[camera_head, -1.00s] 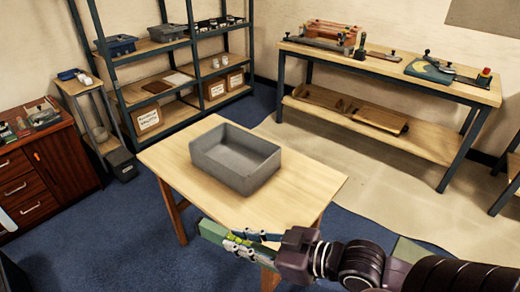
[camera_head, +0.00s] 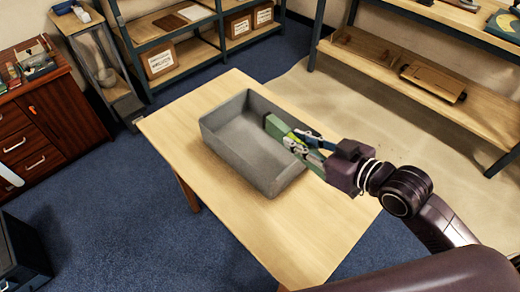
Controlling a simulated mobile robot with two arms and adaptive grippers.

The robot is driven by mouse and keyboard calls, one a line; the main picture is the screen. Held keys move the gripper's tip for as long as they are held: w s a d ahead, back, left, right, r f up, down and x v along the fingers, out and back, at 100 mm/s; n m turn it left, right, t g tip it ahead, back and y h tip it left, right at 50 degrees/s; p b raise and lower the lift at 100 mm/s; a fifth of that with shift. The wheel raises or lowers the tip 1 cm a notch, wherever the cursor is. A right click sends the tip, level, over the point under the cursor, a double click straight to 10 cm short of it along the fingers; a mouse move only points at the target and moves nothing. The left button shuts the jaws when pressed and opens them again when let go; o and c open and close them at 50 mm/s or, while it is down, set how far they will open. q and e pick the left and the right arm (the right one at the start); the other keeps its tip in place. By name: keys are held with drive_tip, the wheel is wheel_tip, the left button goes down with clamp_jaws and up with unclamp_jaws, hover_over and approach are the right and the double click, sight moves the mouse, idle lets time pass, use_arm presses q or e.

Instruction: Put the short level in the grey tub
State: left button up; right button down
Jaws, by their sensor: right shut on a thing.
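The grey tub (camera_head: 222,150) stands on a light wooden table (camera_head: 310,235). It is open at the top, and the part of its inside that I see is bare. My right gripper (camera_head: 302,143) is over the tub's right side, shut on the green short level (camera_head: 275,127). The level's free end is over the inside of the tub; I cannot tell whether it touches the floor or wall. The fingers hide the level's other end. My left gripper is not in view.
Bare table top lies in front of the tub and to its left. A shelf rack with cardboard boxes (camera_head: 161,58) stands behind. A workbench with a wooden lower shelf (camera_head: 385,68) is at the back right. A red-brown drawer cabinet (camera_head: 50,110) is at the left.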

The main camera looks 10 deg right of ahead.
drive_tip(key=w, duration=0.1)
drive_tip(key=w+a+b, duration=0.1)
drive_tip(key=shift+w+r, duration=0.1)
drive_tip(key=shift+w, duration=0.2)
drive_tip(key=w+a+r+n+b, duration=0.1)
drive_tip(key=w+a+r+b, duration=0.15)
drive_tip(key=w, duration=0.45)
drive_tip(key=w+a+r+b, duration=0.1)
drive_tip(key=w+r+b, duration=0.3)
drive_tip(key=w, duration=0.2)
use_arm(q)
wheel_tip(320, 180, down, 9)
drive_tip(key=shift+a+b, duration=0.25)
drive_tip(key=shift+b, duration=0.1)
use_arm(e)
wheel_tip(320, 180, down, 20)
drive_tip(key=shift+w+g+y, duration=0.15)
drive_tip(key=shift+g+y, duration=0.15)
drive_tip(key=shift+y, duration=0.1)
drive_tip(key=shift+f, duration=0.15)
use_arm(q)
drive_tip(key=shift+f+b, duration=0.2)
drive_tip(key=shift+b, duration=0.1)
use_arm(e)
drive_tip(key=shift+f, duration=0.55)
drive_tip(key=c, duration=1.8)
unclamp_jaws()
